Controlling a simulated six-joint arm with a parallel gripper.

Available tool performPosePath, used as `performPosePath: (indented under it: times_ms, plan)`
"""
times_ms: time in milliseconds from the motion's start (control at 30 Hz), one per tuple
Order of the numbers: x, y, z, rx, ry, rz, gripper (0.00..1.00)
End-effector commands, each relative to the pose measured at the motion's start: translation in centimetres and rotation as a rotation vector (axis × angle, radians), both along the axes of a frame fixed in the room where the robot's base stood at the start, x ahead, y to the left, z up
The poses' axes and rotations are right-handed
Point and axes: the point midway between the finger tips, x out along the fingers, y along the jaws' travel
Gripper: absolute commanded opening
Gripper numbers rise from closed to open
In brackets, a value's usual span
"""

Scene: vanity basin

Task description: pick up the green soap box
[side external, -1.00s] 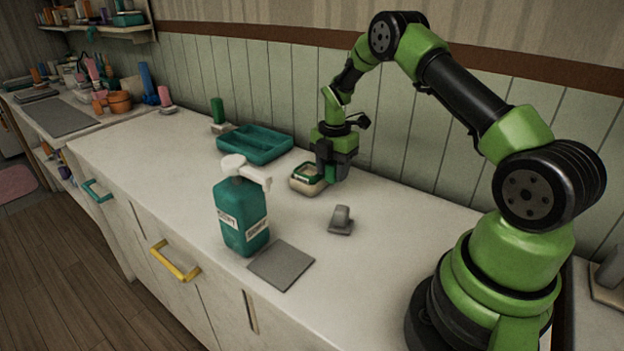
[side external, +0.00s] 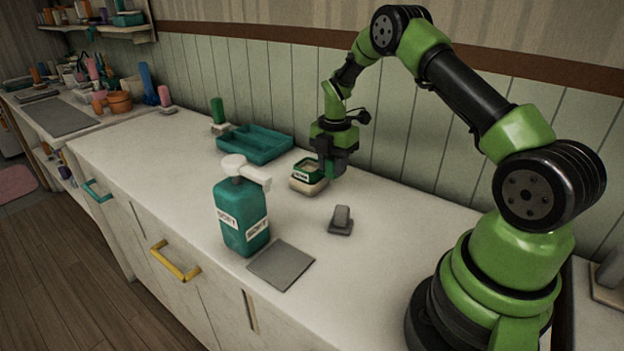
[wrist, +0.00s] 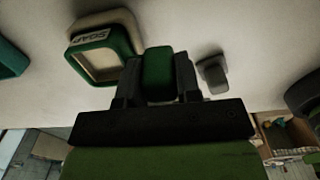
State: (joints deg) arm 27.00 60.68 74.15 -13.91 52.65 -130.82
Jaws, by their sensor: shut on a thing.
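The green soap box (side external: 307,171) is an open-topped box with a white label and a pale inside. In the wrist view the box (wrist: 88,40) shows its SOAP label, left of the fingers. My gripper (side external: 332,170) is shut on a dark green part that appears to belong to the box, seen between the fingers (wrist: 158,78) in the wrist view. The box stands a little above the cream dish (side external: 306,187), which shows beneath it. Whether the two still touch is hard to tell.
A teal tray (side external: 256,143) lies behind and left. A teal pump bottle (side external: 241,215) and a grey mat (side external: 281,265) are in front. A green cylinder (side external: 218,112) is behind the tray. The counter's left part is clear.

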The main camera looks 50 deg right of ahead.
Motion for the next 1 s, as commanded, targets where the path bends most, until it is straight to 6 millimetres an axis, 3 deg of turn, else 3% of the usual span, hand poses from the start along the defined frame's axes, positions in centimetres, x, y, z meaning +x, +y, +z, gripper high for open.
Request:
performPosePath:
  times_ms: [633,1000]
  plan:
    - [0.0,0.0,2.6,0.0,-0.001,0.001,0.0]
    - [0.0,0.0,2.9,0.0,-0.001,0.001,0.0]
